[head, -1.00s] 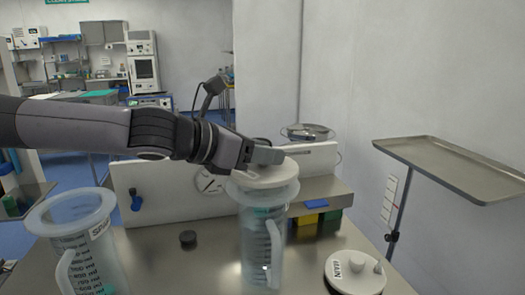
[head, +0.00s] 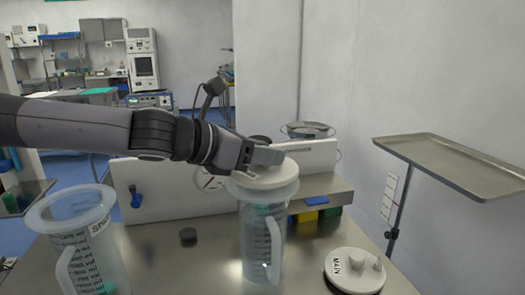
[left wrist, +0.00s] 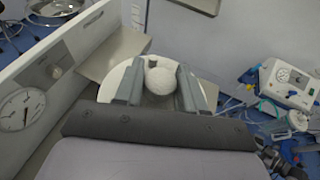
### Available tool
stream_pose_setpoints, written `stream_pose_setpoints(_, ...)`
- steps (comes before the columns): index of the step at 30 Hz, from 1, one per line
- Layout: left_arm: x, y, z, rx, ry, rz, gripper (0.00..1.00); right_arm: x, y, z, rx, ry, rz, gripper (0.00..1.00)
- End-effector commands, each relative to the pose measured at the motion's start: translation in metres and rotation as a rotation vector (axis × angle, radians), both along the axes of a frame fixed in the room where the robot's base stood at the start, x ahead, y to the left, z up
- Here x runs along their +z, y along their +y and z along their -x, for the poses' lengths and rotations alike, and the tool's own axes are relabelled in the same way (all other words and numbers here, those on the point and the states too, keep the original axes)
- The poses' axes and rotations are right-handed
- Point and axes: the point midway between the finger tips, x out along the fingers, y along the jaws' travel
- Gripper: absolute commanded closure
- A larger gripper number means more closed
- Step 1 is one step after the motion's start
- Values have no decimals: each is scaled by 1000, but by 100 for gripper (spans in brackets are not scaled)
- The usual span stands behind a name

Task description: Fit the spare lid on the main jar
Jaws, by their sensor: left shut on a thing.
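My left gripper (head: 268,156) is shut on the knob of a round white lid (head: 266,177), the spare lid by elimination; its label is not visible. In the left wrist view the knob (left wrist: 160,80) sits between the two fingers. The lid is level, at the mouth of the middle clear jar (head: 262,235), the main jar by elimination. I cannot tell whether it is fully seated. The main lid (head: 353,270), marked MAIN, lies on the table at the right. The spare jar (head: 85,240), its label starting SP, stands open at the left. My right gripper is not in view.
A white panel with a dial (head: 165,200) and a raised shelf (head: 325,186) stand behind. An empty metal tray (head: 450,165) is at the right.

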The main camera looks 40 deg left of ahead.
Motion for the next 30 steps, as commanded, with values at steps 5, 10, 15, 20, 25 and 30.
stream_pose_setpoints(5,-6,0,0,-1,-1,0,94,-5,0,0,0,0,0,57)
stream_pose_setpoints(10,-10,0,0,-1,0,-1,94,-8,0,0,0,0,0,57)
stream_pose_setpoints(15,-14,0,0,-1,0,0,94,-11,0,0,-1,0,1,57)
stream_pose_setpoints(20,-15,0,0,-1,-1,0,48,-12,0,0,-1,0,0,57)
stream_pose_setpoints(25,-15,0,0,-1,-1,0,31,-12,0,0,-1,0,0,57)
stream_pose_setpoints(30,-16,0,0,0,0,0,31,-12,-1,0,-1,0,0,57)
